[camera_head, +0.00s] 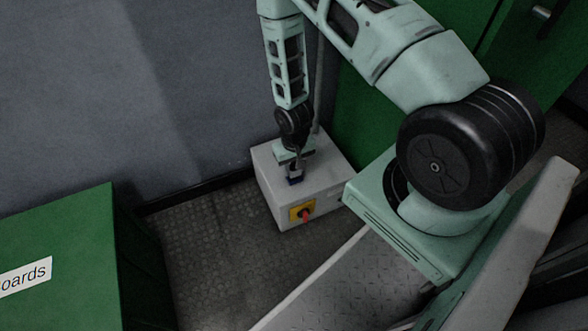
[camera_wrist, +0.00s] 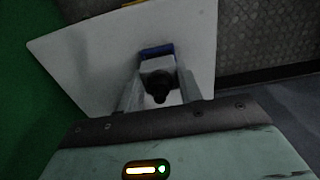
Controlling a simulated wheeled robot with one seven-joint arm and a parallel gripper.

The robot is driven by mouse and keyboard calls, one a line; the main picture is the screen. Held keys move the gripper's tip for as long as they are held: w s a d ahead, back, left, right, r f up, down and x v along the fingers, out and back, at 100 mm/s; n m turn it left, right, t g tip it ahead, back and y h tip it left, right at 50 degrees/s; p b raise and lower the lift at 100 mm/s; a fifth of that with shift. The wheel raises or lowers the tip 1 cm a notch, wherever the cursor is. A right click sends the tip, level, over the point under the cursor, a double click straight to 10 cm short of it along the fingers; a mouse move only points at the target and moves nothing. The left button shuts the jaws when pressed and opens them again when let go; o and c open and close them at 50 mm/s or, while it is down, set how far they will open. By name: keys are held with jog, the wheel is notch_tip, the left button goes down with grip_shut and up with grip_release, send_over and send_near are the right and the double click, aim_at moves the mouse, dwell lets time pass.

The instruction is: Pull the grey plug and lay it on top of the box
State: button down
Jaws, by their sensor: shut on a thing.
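The light grey box (camera_head: 322,178) stands on the floor against the wall. Its pale top (camera_wrist: 90,55) fills much of the wrist view. My gripper (camera_head: 294,168) points down over the top of the box, and it also shows in the wrist view (camera_wrist: 160,84). Its fingers are shut on the grey plug (camera_wrist: 156,65), which has a black round end facing the wrist camera. A blue socket (camera_wrist: 157,50) shows just beyond the plug; it also shows under my gripper in the head view (camera_head: 294,181). I cannot tell whether the plug is fully seated in it.
A yellow plate with a red rotary switch (camera_head: 304,214) is on the box's front face. A green cabinet (camera_head: 365,115) stands behind at right. A green labelled box (camera_head: 62,245) is at lower left. Patterned floor (camera_head: 215,235) is free between them.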

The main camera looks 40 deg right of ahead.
jog(key=shift+r+p, duration=2)
jog(key=shift+r, duration=0.25)
